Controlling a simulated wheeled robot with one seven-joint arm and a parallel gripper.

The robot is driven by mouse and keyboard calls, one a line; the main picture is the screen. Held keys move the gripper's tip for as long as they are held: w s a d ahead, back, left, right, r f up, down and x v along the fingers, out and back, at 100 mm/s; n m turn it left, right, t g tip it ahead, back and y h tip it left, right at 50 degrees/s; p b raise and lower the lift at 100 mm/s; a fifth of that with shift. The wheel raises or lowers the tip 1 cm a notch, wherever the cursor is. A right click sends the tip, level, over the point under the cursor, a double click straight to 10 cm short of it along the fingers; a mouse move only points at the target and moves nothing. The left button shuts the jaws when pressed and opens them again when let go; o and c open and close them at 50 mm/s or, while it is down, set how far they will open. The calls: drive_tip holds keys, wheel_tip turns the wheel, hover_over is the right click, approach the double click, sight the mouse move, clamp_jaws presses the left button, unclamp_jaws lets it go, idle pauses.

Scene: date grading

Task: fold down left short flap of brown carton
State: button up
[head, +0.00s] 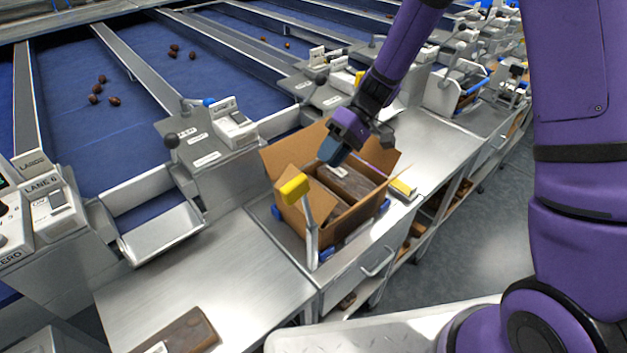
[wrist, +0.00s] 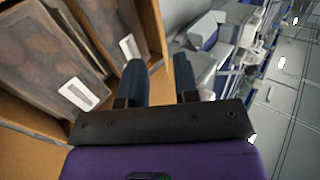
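The brown carton (head: 345,221) stands open on the metal bench in the head view. Flaps stand up at its far left (head: 300,148) and at its right (head: 384,156). Dark packs with white labels (head: 350,182) lie inside; they also show in the wrist view (wrist: 62,62). My gripper (head: 331,156) is over the carton's far part, pointing down. In the wrist view, its two blue fingers (wrist: 160,80) are apart, with a carton panel (wrist: 153,28) running toward the gap between them. I cannot tell whether they touch it.
A yellow-topped lever (head: 295,189) stands before the carton and partly hides it. A yellow block (head: 403,188) lies to its right. Lane stations (head: 210,140) line the bench's far side. A dark pack (head: 180,332) lies at the front; the bench around it is mostly clear.

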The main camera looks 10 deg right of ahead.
sight(312, 182)
drive_tip(key=x, duration=0.7)
drive_tip(key=shift+s+a+f, duration=0.1)
clamp_jaws()
